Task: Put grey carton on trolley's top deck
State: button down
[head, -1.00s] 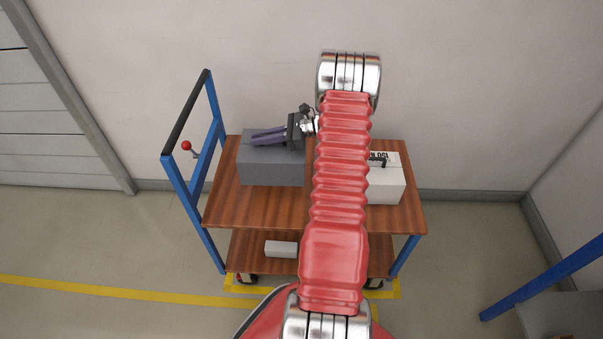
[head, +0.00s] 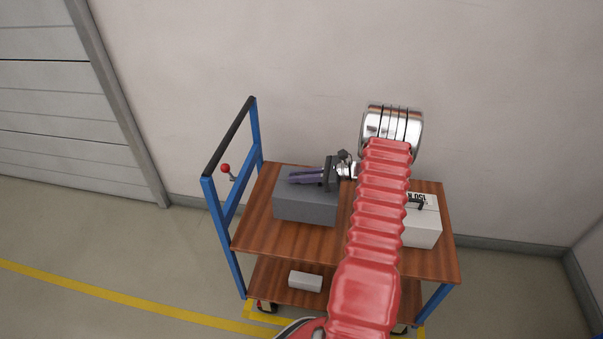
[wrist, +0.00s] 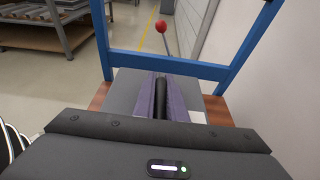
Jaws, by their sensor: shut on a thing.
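The grey carton (head: 305,207) is at the left half of the trolley's wooden top deck (head: 262,232) in the head view. It looks level and seems to sit on the deck; any small gap under it cannot be told. My gripper (head: 294,177) lies across the carton's top from the right, its purple fingers pointing left. In the wrist view the fingers (wrist: 161,84) are shut around a dark bar, seemingly the carton's handle, with the grey carton (wrist: 127,90) below and beyond. My red arm hides the middle of the deck.
A white box (head: 424,222) with black lettering and a handle stands on the deck's right side. A small pale box (head: 305,281) lies on the lower deck. The blue push frame (head: 211,220) and a red-knobbed lever (head: 226,169) rise at the left. A wall stands behind.

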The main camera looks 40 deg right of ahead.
aim_at(298, 186)
jog(key=shift+f, duration=0.6)
jog(key=shift+f, duration=1.85)
jog(key=c, duration=1.8)
grip_release()
jog(key=shift+f, duration=0.15)
jog(key=v, duration=1.2)
